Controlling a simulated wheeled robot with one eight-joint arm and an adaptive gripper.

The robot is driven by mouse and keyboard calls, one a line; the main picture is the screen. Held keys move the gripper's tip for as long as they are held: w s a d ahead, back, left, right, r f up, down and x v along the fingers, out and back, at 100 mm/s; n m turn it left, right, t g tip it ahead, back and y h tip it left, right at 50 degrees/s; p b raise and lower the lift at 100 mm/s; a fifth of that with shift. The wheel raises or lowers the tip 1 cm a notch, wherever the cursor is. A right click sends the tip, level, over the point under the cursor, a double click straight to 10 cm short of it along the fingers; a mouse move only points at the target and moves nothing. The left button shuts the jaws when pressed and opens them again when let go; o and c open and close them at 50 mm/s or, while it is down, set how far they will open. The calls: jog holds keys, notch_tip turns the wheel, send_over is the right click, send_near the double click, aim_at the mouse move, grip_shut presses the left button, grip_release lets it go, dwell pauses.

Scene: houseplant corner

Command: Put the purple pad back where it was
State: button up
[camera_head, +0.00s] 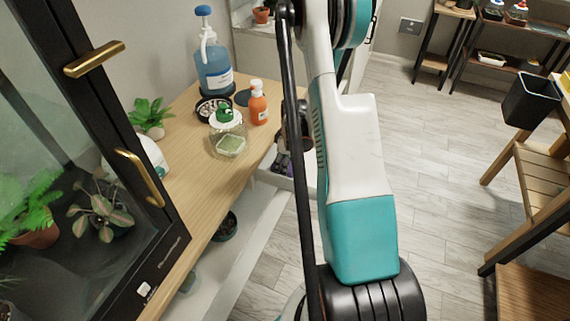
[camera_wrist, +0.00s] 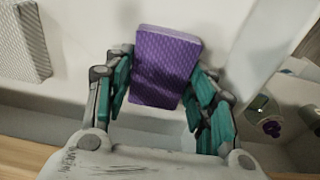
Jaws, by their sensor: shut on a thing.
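The purple pad (camera_wrist: 165,64) is a textured rectangular block in the wrist view, standing up between the teal fingers of my gripper (camera_wrist: 163,98). My gripper is shut on it, with fingers on its left and right sides. A pale surface lies behind the pad; whether the pad touches it I cannot tell. In the head view my arm hides the pad and most of my gripper.
A white textured pad (camera_wrist: 22,42) is at the left of the wrist view. The wooden table (camera_head: 196,190) carries a blue pump bottle (camera_head: 214,72), an orange bottle (camera_head: 258,106), a green-capped jar (camera_head: 228,138) and a small plant (camera_head: 149,115). A glass cabinet (camera_head: 90,130) stands at left.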

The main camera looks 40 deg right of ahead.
jog(key=o, duration=0.9)
jog(key=shift+o, duration=0.2)
notch_tip(320, 180, up, 12)
jog(key=s+p, duration=0.1)
jog(key=p, duration=0.3)
jog(key=shift+s+d, duration=0.15)
jog(key=shift+d, duration=0.15)
